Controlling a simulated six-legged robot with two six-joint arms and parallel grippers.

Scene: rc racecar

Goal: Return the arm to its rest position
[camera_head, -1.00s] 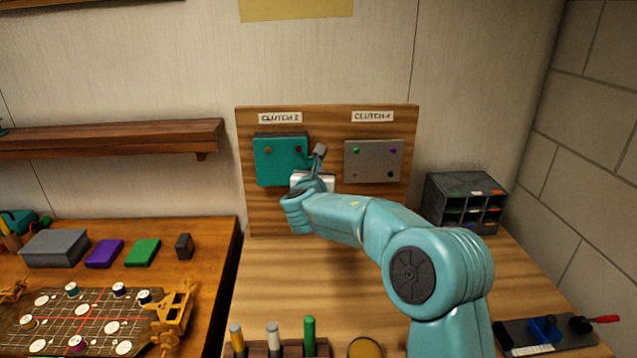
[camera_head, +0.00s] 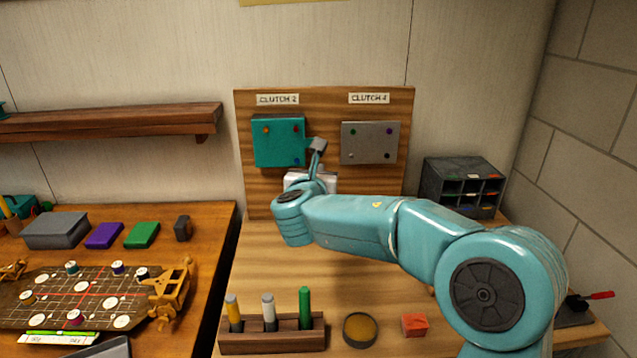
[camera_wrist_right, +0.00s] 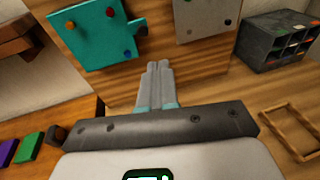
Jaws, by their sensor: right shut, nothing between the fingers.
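My right arm reaches in from the lower right of the head view, over the light wooden bench. Its gripper (camera_head: 317,148) is in front of the upright wooden board (camera_head: 325,105), just right of the teal Clutch 2 plate (camera_head: 278,142). In the right wrist view the two grey fingers (camera_wrist_right: 160,80) lie together with nothing between them, pointing at the board below the teal plate (camera_wrist_right: 98,35). They look apart from the plates. The grey Clutch 4 plate (camera_head: 370,143) is on the board to the right. My left gripper is not in view.
On the bench stand a marker rack (camera_head: 270,340), a round tin (camera_head: 360,329), a red block (camera_head: 414,325) and a dark pigeonhole organizer (camera_head: 462,186). A second table at left holds a game board (camera_head: 75,296) and boxes. A wooden frame (camera_wrist_right: 291,127) lies on the bench.

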